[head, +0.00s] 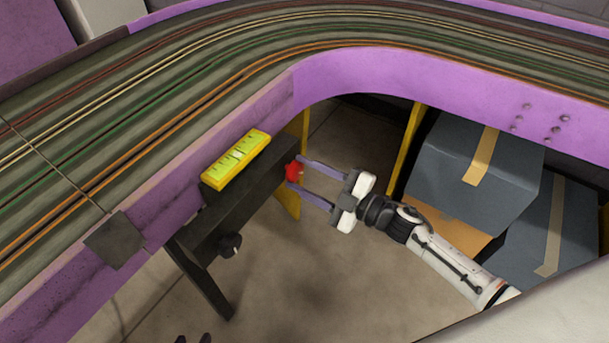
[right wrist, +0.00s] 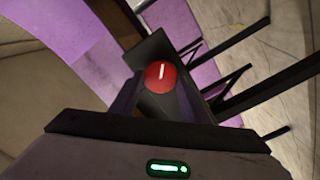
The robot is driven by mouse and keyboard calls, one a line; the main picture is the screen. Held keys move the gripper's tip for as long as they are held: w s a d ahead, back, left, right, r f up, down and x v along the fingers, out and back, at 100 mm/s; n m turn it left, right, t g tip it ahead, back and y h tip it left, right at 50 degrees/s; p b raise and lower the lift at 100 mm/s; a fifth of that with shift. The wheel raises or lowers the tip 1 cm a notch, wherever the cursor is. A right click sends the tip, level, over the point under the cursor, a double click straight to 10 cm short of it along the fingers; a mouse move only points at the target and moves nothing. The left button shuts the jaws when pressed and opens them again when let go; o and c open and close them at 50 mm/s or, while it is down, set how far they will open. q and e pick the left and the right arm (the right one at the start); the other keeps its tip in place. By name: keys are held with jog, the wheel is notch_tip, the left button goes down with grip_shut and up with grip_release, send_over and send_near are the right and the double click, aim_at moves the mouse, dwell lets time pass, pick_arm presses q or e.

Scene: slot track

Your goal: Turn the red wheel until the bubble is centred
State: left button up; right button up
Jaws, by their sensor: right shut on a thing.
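The red wheel (head: 293,171) sits at the end of a dark beam in the head view. In the right wrist view it is a red disc (right wrist: 160,76) with a white line, slightly tilted from upright. My right gripper (head: 296,174) is shut on the wheel, with its two fingers on either side of it. The yellow level (head: 222,174) lies on top of the dark beam; its bubble is too small to make out. Two dark tips at the bottom edge seem to be my left gripper (head: 194,338); most of it is out of frame.
The purple-sided slot track (head: 390,72) curves behind the beam. A dark knob (head: 230,244) is on the support below the level. Grey taped boxes (head: 477,165) stand under the track at right. The floor (head: 300,270) in front is clear.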

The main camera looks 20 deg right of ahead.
jog(key=shift+n, duration=1.3)
jog(key=o, duration=1)
jog(key=shift+s, duration=0.1)
jog(key=v, duration=1)
jog(key=shift+s+d+p, duration=0.1)
jog(key=shift+p, duration=0.2)
